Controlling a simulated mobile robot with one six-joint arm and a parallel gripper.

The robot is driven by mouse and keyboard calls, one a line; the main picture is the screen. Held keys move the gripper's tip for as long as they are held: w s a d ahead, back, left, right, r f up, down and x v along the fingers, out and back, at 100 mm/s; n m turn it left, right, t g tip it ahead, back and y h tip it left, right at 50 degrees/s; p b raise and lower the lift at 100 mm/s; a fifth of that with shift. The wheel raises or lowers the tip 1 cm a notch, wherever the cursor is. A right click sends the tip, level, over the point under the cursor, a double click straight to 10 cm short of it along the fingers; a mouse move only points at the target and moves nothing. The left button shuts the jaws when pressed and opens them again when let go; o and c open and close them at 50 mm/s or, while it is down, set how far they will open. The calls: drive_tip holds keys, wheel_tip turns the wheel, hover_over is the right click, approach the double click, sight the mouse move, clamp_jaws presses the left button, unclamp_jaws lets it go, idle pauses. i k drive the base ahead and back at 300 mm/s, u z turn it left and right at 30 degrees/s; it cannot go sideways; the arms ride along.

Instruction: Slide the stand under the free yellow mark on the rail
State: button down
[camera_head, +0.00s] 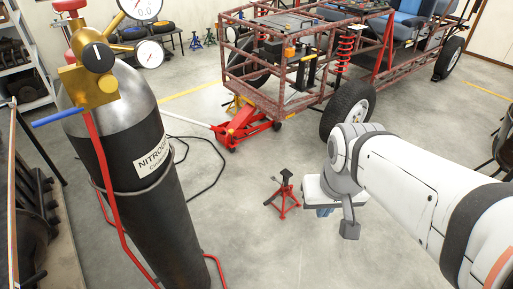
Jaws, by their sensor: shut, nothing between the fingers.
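A red stand (283,202) with a dark top stands upright on the open floor, left of my arm's end. The rust-red tube chassis (262,93) is behind it, with its lower rail raised off the floor. I cannot make out a yellow mark on the rail from here. My gripper (349,229) hangs below the white wrist, right of the red stand and apart from it. It is shut and holds nothing; part of it is hidden by the wrist.
A red floor jack (245,124) reaches under the chassis front, its handle pointing left. A black tyre (347,108) is behind my wrist. A large black gas cylinder (140,190) fills the left foreground. A black hose (207,185) lies on the floor. Floor around the red stand is clear.

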sight(283, 191)
drive_tip(key=z, duration=0.05)
drive_tip(key=i, duration=1)
drive_tip(key=u, duration=0.05)
